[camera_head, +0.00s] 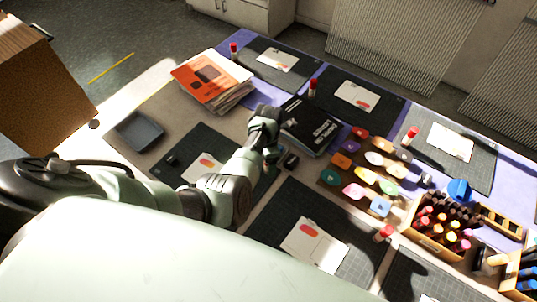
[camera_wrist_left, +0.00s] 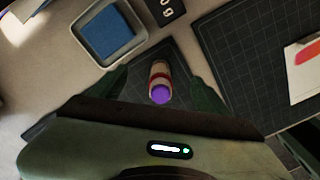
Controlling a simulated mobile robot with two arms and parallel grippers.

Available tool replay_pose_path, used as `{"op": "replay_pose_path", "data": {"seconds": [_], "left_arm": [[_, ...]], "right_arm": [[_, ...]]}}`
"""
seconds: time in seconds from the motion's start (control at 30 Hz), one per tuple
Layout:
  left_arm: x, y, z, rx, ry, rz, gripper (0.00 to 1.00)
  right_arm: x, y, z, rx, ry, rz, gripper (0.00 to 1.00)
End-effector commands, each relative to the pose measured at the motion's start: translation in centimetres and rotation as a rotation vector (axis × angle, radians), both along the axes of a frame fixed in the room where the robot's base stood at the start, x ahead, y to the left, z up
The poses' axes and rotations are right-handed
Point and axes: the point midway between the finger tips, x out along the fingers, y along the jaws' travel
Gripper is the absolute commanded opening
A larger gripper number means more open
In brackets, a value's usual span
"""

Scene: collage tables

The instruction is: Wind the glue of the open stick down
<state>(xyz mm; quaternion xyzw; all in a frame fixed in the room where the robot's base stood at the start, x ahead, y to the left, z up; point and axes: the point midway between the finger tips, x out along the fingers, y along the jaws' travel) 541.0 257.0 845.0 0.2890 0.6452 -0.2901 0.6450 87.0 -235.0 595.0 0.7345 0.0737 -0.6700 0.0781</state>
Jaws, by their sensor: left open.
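An uncapped glue stick (camera_wrist_left: 160,82) with a red band and purple glue at its near end shows between the fingers in the left wrist view. My left gripper (camera_wrist_left: 157,74) is open around it, with a gap visible on each side. Whether the stick's foot touches the mat is not clear. My right gripper is not in view.
A grey tray with a blue pad (camera_wrist_left: 112,32) lies close to the left finger. Mats with white cards, such as this card (camera_head: 313,243), cover the table. Red-topped sticks (camera_head: 384,233), a book stack (camera_head: 212,78), coloured pieces (camera_head: 365,172) and a crate of sticks (camera_head: 436,240) stand around.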

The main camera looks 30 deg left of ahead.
Motion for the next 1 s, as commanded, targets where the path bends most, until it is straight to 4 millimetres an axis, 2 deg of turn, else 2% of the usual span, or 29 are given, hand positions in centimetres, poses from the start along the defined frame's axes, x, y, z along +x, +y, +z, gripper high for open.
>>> {"op": "replay_pose_path", "data": {"seconds": [0.5, 1.0], "left_arm": [[0.0, 0.0, 3.0, 0.001, -0.001, 0.0, 0.77], [0.0, 0.0, 3.3, 0.0, 0.0, 0.0, 0.77]], "right_arm": [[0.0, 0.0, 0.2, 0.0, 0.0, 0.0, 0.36], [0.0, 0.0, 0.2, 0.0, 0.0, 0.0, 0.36]]}}
